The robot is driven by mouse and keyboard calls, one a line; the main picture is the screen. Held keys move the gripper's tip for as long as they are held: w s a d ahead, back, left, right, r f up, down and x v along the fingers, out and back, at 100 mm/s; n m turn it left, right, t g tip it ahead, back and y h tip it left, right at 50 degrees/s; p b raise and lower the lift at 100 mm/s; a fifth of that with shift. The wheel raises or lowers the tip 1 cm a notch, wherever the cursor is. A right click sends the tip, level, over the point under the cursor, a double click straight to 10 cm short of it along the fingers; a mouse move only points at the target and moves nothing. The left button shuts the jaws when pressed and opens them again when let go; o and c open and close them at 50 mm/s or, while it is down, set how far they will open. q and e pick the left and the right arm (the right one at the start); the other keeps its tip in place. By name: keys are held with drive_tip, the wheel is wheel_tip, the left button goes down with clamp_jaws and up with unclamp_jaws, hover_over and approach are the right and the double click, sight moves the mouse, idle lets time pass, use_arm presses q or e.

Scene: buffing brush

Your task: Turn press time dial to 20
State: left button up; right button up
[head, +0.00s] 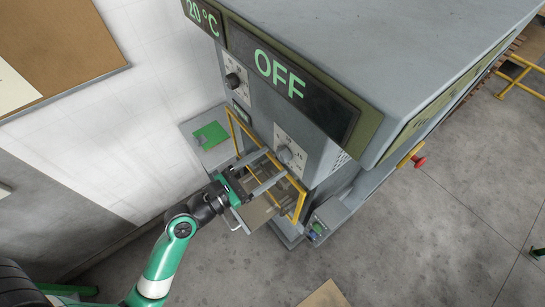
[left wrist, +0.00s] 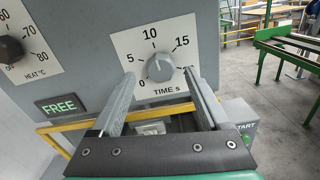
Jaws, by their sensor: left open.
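The press time dial is a grey round knob (left wrist: 160,68) on a white plate marked "TIME s". The 0, 5, 10 and 15 marks show; the area of the 20 mark is partly covered by my right-hand finger. I cannot clearly read the knob's pointer. The dial also shows in the head view (head: 284,155) on the press front. My left gripper (head: 273,168) is open in front of the dial. In the left wrist view its two fingertips (left wrist: 158,76) appear on either side of the knob; contact is not clear. My right gripper is out of view.
A dark heat dial (left wrist: 10,49) and a green "FREE" display (left wrist: 62,105) are left of the time dial. A yellow frame (head: 300,206) stands below it, close to my gripper. The press screen (head: 285,77) reads OFF. A START box (left wrist: 243,115) sits lower right.

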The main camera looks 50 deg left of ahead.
use_arm(q)
drive_tip(key=shift+w, duration=0.8)
clamp_jaws()
